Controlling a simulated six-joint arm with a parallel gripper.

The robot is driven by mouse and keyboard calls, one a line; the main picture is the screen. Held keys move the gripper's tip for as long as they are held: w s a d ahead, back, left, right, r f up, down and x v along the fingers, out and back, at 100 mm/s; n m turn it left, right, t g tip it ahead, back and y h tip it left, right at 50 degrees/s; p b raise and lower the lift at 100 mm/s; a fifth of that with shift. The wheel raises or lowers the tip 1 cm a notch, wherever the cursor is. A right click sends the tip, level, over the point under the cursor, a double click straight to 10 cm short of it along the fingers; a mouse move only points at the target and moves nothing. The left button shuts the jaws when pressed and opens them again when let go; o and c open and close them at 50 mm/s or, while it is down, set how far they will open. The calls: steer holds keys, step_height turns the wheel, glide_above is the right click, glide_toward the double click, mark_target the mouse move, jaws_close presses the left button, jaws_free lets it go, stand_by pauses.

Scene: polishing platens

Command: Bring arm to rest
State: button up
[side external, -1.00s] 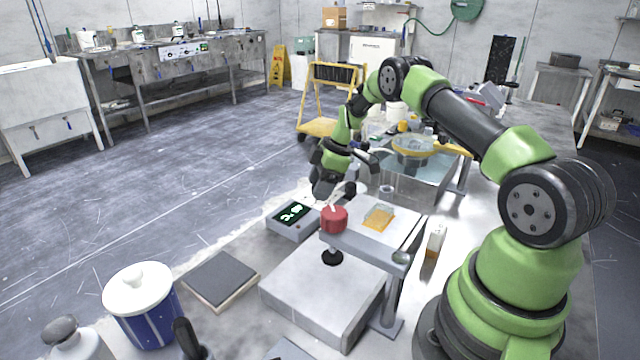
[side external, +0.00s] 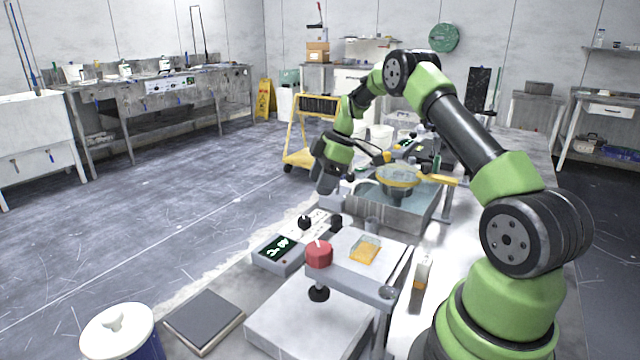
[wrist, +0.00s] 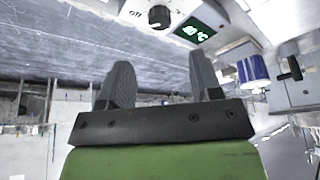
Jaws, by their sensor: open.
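My green and black arm is bent over the bench. My gripper (side external: 326,188) hangs in the side view above and behind the control box with the green display (side external: 277,247), apart from it. In the wrist view my gripper (wrist: 160,78) shows two dark fingers spread apart with nothing between them. A red knob (side external: 319,254) stands on the press frame near the box. No object is held.
A basin with a yellow-rimmed bowl (side external: 398,177) stands behind the press. A dark square plate (side external: 204,318) and a blue and white canister (side external: 118,332) are at the front left. An amber bottle (side external: 421,273) is beside the press. Air above the bench's left side is free.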

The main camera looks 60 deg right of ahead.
steer(key=s+a+r+m+t+h, duration=0.1)
steer(key=s+a+r+m, duration=0.2)
steer(key=a+r, duration=0.45)
steer(key=s+a+r+m+h, duration=0.1)
steer(key=s+a+r+m, duration=0.2)
steer(key=a+r, duration=0.5)
steer(key=s+a+r+m+t, duration=0.1)
steer(key=s+a+m, duration=0.2)
steer(key=s, duration=0.5)
steer(key=s+a+r+m+t, duration=0.1)
steer(key=s+a+m, duration=0.3)
steer(key=s, duration=0.5)
steer(key=shift+a+r+t+y, duration=0.3)
steer(key=shift+a+t, duration=0.2)
